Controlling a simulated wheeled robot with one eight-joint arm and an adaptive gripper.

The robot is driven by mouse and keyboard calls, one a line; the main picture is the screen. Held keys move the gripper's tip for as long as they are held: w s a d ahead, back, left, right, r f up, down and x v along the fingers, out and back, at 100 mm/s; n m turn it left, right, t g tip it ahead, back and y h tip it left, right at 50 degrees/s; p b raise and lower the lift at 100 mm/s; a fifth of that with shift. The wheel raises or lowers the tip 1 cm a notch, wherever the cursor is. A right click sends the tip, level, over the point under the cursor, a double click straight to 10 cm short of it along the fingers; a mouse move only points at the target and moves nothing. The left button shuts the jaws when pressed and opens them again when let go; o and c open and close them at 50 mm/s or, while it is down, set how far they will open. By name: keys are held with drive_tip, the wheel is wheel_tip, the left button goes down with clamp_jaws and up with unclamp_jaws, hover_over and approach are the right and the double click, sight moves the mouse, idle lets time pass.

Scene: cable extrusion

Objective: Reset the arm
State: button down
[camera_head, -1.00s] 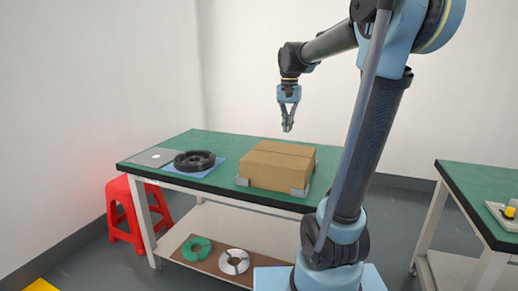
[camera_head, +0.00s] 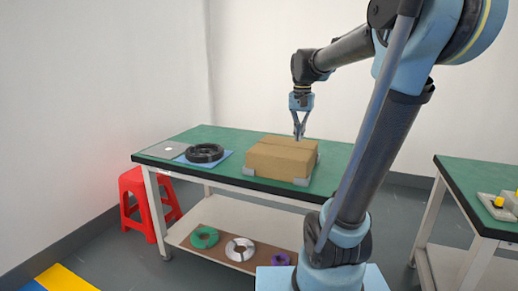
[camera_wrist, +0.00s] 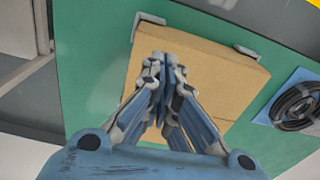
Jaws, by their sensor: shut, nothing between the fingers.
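My gripper (camera_head: 299,134) hangs pointing down from my raised arm, its fingers closed together and empty. In the head view its tips overlap the back of a cardboard box (camera_head: 277,161) on a green-topped table (camera_head: 219,134). In the wrist view my gripper (camera_wrist: 160,62) shows from behind with the box (camera_wrist: 212,70) beyond it. Whether the tips touch the box cannot be told for certain; a gap seems to remain.
A black cable coil (camera_head: 204,153) lies on a blue mat left of the box, with a grey plate (camera_head: 165,149) beside it. Green (camera_head: 205,238), white (camera_head: 240,249) and purple (camera_head: 280,259) coils lie on the lower shelf. A red stool (camera_head: 132,186) stands left; another table (camera_head: 484,179) stands right.

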drive_tip(key=s+d+f+n+t, duration=0.1)
drive_tip(key=s+d+f+n, duration=0.1)
drive_tip(key=s+f, duration=0.8)
drive_tip(key=s+d+f+n, duration=0.2)
drive_tip(key=s+f, duration=0.8)
drive_tip(key=shift+s+d+f+t, duration=0.2)
drive_tip(key=shift+s+t, duration=0.1)
drive_tip(key=shift+t, duration=0.1)
